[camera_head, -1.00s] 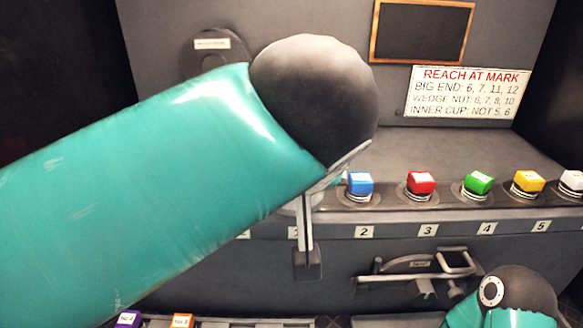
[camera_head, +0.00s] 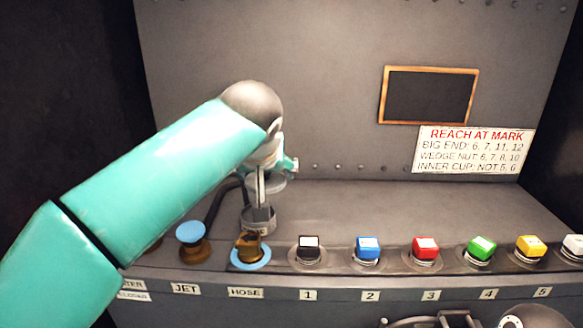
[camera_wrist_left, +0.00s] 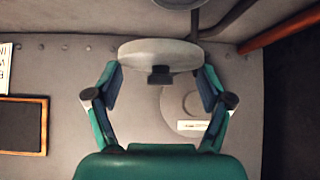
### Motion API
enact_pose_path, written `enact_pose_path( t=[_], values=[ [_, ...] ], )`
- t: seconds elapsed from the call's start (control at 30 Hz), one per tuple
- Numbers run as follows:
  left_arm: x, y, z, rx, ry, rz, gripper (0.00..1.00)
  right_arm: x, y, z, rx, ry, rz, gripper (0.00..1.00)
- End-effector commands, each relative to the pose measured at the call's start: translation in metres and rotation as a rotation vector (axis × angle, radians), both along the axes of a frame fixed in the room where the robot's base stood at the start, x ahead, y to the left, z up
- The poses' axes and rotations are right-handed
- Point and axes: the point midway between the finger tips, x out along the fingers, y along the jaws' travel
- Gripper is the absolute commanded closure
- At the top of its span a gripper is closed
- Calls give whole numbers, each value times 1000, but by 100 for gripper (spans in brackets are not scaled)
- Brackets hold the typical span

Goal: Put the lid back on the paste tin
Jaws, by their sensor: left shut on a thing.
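My left gripper (camera_head: 262,182) is shut on the paste tin lid (camera_wrist_left: 150,54), a flat grey disc with a small dark stub. In the left wrist view the fingers (camera_wrist_left: 160,80) stand at both sides of the disc. In the head view the lid is mostly covered by the fingers. A round grey tin (camera_head: 263,229), which looks like the paste tin, stands on the ledge just below the gripper. Its upper part is overlapped by a finger, so I cannot tell the exact gap. A round grey edge, likely the tin (camera_wrist_left: 180,3), is cut off in the wrist view.
A dark hose (camera_head: 213,204) runs left of the tin.

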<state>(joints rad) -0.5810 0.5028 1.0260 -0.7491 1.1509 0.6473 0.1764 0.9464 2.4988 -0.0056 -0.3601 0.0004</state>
Motion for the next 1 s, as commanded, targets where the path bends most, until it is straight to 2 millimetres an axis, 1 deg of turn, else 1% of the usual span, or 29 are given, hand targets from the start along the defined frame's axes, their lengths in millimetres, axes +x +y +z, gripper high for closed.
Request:
enact_pose_path(
  t=[0.03, 0.13, 0.37, 0.57, 0.8, 1.0],
  values=[
    [3, 8, -1, 1, 3, 14, 33, 0, 0, 5, 0, 0, 0, 0],
    [8, 16, -5, -1, 1, 32, 33, 0, 0, 7, 0, 0, 0, 0],
    [9, 21, -14, -1, 0, 40, 33, 0, 0, 1, 0, 0, 0, 0],
    [9, 20, -29, -1, 0, 39, 33, 0, 0, -14, 0, 0, 0, 0],
    [9, 20, -52, -1, 0, 38, 33, 0, 0, -36, 0, 0, 0, 0],
    [9, 20, -66, -1, 0, 38, 33, 0, 0, -49, 0, 0, 0, 0]
  ],
)
